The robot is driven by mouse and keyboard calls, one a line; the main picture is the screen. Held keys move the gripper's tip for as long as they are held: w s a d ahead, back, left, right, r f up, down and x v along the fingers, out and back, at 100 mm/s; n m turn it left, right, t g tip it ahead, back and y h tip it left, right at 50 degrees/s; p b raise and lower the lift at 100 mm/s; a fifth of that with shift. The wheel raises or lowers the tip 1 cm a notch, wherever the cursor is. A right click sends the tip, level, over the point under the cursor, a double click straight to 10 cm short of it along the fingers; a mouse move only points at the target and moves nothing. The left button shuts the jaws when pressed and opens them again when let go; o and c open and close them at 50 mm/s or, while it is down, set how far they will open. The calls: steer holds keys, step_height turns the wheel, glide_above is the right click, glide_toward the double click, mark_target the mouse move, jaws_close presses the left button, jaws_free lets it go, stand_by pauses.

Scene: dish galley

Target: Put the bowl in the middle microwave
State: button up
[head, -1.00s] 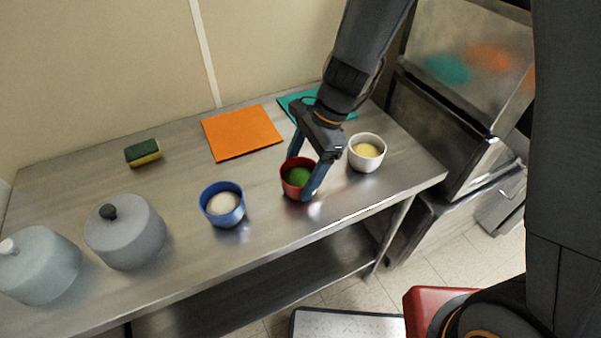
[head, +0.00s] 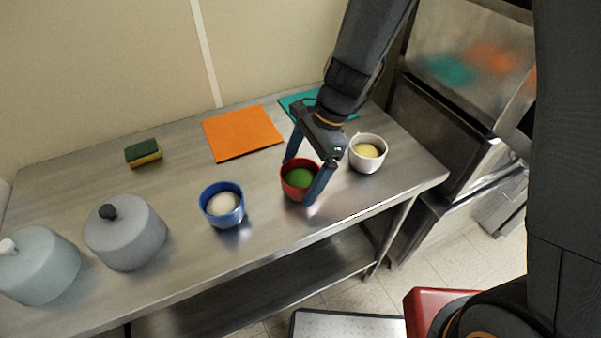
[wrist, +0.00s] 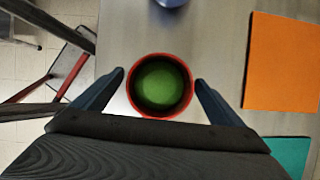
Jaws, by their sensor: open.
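A red bowl (head: 286,190) with green contents stands on the steel counter (head: 180,165). A blue bowl (head: 226,216) with whitish contents stands to its left, and a white bowl (head: 367,164) with yellow contents to its right. My gripper (wrist: 160,80) is open, its two fingers on either side of the red bowl, which also shows in the wrist view (wrist: 161,115). A small gap shows at each side there. Stacked steel, box-like units stand at the right, the upper one (head: 465,60) and one below it (head: 432,128). I cannot tell which is the middle microwave; my arm hides part of them.
An orange cloth (head: 242,133) and a teal cloth (head: 297,98) lie at the back of the counter. A sponge (head: 143,152) and two lidded pots, grey (head: 126,238) and pale blue-grey (head: 40,266), are at the left. The counter's front edge is near the bowls.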

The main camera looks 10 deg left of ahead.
steer(key=v, duration=0.2)
steer(key=b+v, duration=0.1)
steer(key=v, duration=0.2)
steer(key=b+v, duration=0.1)
steer(key=v, duration=0.2)
steer(key=shift+s+d+f, duration=0.1)
steer(key=shift+d+f, duration=0.05)
steer(key=shift+d, duration=0.2)
